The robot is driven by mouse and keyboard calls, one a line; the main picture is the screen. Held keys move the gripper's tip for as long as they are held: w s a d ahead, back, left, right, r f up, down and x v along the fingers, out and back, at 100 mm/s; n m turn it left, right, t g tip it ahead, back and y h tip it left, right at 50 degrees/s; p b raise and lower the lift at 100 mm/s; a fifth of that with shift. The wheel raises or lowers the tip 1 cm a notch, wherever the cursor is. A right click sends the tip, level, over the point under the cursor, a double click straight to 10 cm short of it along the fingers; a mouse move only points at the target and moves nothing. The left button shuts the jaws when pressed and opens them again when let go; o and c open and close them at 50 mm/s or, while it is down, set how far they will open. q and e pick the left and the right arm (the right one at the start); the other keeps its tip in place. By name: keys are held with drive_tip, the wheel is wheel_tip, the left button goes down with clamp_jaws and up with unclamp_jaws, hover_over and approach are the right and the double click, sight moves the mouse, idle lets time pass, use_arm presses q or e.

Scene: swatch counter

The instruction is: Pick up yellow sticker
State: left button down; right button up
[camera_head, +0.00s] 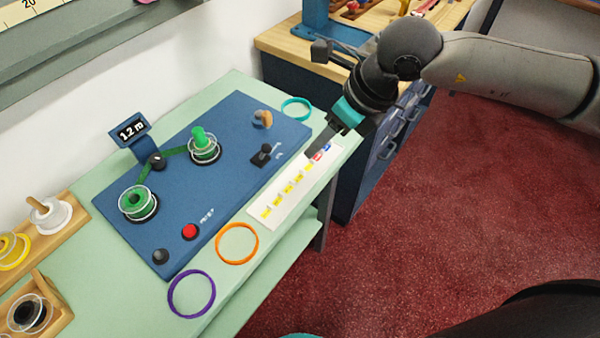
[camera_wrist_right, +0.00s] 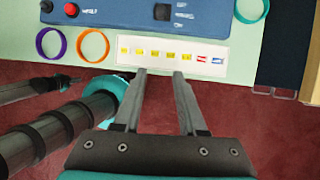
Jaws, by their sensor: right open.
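A white sticker strip (camera_head: 277,208) lies along the front edge of the counter, with a row of several yellow stickers, then a red sticker (camera_head: 317,157) and a blue sticker (camera_head: 326,147) at its far end. In the right wrist view, a yellow sticker (camera_wrist_right: 155,53) near the middle of the strip (camera_wrist_right: 120,62) lies just beyond my fingertips. My right gripper (camera_head: 322,142) is over the strip's far end in the head view. In the right wrist view its two fingers (camera_wrist_right: 159,73) are apart with nothing between them. My left gripper's fingers are not visible.
A blue machine panel (camera_head: 180,225) with green spools, knobs and a red button (camera_head: 190,231) stands behind the strip. Orange (camera_head: 237,243), purple (camera_head: 191,294) and teal (camera_head: 296,109) rings lie on the counter. A dark drawer cabinet (camera_head: 350,185) stands beyond. Red floor lies in front.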

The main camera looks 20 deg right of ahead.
drive_tip(key=d+h, duration=0.1)
drive_tip(key=d, duration=0.1)
drive_tip(key=b, duration=0.2)
hover_over(304, 171)
drive_tip(key=s+d, duration=0.2)
drive_tip(key=f, duration=0.9)
drive_tip(key=shift+a+f, duration=0.2)
drive_tip(key=shift+f, duration=0.05)
drive_tip(key=x, duration=0.4)
drive_tip(key=shift+w+f, duration=0.15)
drive_tip(key=shift+f, duration=0.05)
drive_tip(key=shift+a+f+b, duration=0.1)
drive_tip(key=shift+f+b, duration=0.1)
drive_tip(key=shift+b, duration=0.1)
drive_tip(key=shift+w, duration=0.1)
clamp_jaws()
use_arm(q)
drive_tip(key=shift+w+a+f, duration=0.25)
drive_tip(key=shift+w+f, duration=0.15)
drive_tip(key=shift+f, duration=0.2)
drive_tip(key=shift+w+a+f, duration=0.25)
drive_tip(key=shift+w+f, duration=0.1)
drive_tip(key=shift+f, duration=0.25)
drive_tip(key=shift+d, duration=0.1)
